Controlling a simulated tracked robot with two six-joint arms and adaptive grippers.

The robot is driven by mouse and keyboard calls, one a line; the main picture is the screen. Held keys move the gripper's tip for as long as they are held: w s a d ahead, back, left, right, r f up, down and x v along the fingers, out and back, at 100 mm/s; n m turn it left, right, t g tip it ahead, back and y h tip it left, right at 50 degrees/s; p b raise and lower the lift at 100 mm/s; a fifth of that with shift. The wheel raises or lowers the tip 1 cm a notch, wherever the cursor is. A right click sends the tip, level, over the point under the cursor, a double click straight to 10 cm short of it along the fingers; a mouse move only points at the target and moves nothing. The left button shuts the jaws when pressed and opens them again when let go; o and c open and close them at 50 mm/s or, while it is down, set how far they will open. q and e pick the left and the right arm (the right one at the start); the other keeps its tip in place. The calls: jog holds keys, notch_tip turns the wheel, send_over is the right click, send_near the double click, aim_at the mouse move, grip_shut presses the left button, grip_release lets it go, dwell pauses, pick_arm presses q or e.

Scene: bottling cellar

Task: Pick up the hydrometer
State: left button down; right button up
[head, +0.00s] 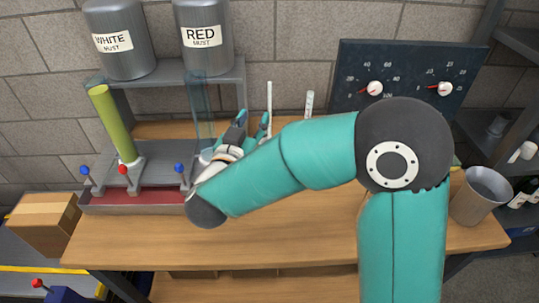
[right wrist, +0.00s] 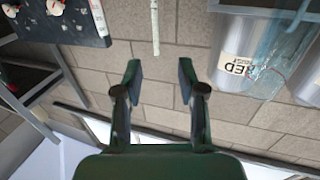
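A thin white upright rod (head: 269,96) rises behind my right gripper in the head view. A slightly wider pale stick with faint marks (head: 309,104) stands to its right. I cannot tell for sure which is the hydrometer; their lower ends are hidden by my arm. In the right wrist view one pale marked rod (right wrist: 154,22) shows ahead of the fingers, near the line between them and apart from them. My right gripper (head: 253,122) is open and empty; both spread fingers also show in the wrist view (right wrist: 160,70). My left gripper is not in view.
A clear tube (head: 200,105) stands left of my right gripper, below the RED must tank (head: 203,40). A green cylinder (head: 113,122) stands in the rack at left. A dial panel (head: 410,75) is behind right; a grey bucket (head: 482,195) is at right. The front bench (head: 290,240) is clear.

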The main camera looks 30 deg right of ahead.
aim_at(270, 95)
jog(key=x, duration=0.3)
jog(key=p+x, duration=0.1)
jog(key=x, duration=0.3)
jog(key=p+x, duration=0.1)
jog(key=x, duration=0.3)
jog(key=shift+s+d, duration=0.25)
jog(key=shift+s, duration=0.05)
jog(key=shift+w+d, duration=0.15)
jog(key=shift+w, duration=0.05)
jog(key=shift+c, duration=0.2)
jog(key=shift+s, duration=0.1)
grip_shut()
